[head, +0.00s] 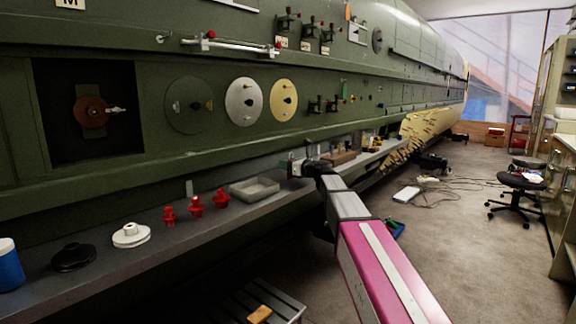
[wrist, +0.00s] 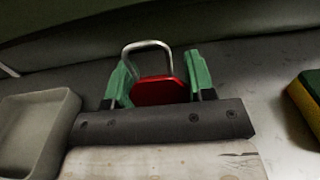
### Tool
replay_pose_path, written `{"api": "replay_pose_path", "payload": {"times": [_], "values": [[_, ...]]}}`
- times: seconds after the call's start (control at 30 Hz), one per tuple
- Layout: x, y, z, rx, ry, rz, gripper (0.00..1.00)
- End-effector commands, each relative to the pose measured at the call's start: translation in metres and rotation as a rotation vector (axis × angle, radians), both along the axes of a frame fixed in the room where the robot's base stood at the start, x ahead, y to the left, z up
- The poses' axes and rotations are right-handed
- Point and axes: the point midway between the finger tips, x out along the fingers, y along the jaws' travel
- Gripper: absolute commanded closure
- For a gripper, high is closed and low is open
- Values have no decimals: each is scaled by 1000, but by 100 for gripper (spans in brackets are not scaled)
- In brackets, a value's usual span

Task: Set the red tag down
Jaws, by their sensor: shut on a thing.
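The red tag (wrist: 158,92) is a red piece with a silver metal loop, seen in the wrist view between the two green fingers of my gripper (wrist: 160,84). My gripper is shut on it. The loop stands up past the fingertips, toward the green fuselage wall. In the head view my gripper (head: 297,167) is at the grey ledge (head: 120,239), just right of a grey tray (head: 254,189). The tag is too small to make out clearly there. I cannot tell whether the tag touches the ledge.
The grey tray also shows at the left in the wrist view (wrist: 38,125). A yellow-and-green block (wrist: 306,100) lies at the right. Several red parts (head: 195,205), a white knob (head: 131,236) and a black knob (head: 74,257) stand along the ledge. The green fuselage (head: 210,60) rises behind.

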Motion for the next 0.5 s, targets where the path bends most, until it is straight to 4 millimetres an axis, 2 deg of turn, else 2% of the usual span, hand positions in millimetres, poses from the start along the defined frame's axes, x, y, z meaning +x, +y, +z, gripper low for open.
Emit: {"api": "replay_pose_path", "payload": {"times": [0.1, 0.13, 0.2, 0.5], "values": [[0, 0, -2, 0, 0, 0, 72], [0, 0, -2, 0, 0, 0, 44], [0, 0, -2, 0, 0, 0, 25], [0, 0, 0, 0, 0, 0, 25]]}}
